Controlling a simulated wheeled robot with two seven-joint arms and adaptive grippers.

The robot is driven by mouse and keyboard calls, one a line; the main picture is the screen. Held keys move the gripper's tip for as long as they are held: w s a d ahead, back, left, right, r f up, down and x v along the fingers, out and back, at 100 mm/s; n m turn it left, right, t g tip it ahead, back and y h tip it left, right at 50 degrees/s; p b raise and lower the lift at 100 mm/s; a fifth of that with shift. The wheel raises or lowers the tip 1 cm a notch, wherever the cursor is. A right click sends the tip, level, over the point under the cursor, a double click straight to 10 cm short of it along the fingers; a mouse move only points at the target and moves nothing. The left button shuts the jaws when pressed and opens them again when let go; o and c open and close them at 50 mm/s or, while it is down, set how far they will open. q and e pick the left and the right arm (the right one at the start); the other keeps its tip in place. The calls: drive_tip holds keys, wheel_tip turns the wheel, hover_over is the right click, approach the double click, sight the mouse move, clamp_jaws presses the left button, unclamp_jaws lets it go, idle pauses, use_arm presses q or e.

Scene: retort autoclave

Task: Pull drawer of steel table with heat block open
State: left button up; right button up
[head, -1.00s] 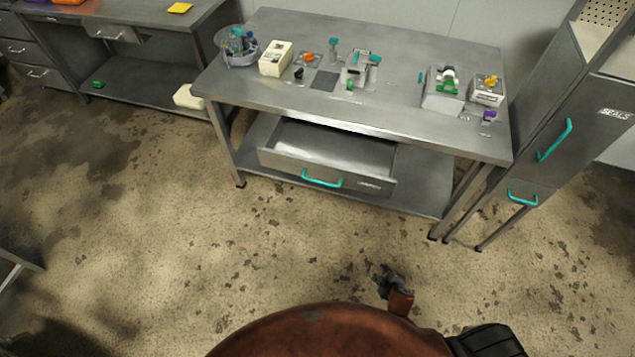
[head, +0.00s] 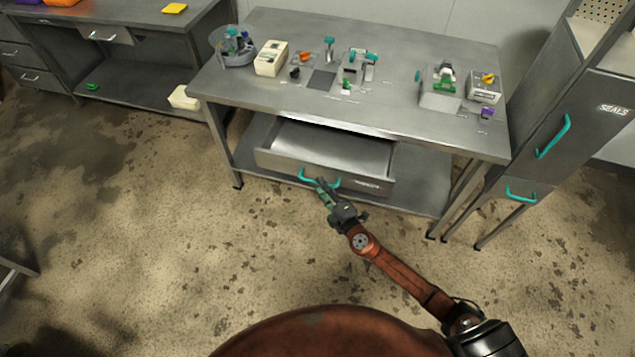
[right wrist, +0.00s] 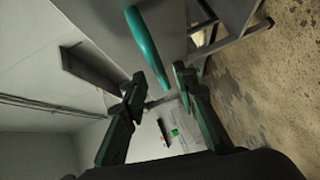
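The steel table (head: 400,115) stands in the middle of the head view with small lab items on top. Its drawer (head: 290,165) is out below the tabletop, its inside visible and empty. The drawer front has a teal handle (head: 304,176) and a small label. My right gripper (head: 321,188) is at the handle, overlapping its middle from the front. In the right wrist view, my right gripper (right wrist: 155,85) has its fingers apart, and the teal handle (right wrist: 146,45) reaches down toward the gap between the fingertips. Contact cannot be told. My left gripper is not in view.
A tall cabinet (head: 545,165) with teal handles, marked SEALS, stands close at the table's right. Another steel table (head: 140,75) stands at the back left. The floor (head: 180,240) in front of the table is clear.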

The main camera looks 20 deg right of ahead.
drive_tip(key=shift+x, duration=1.7)
clamp_jaws()
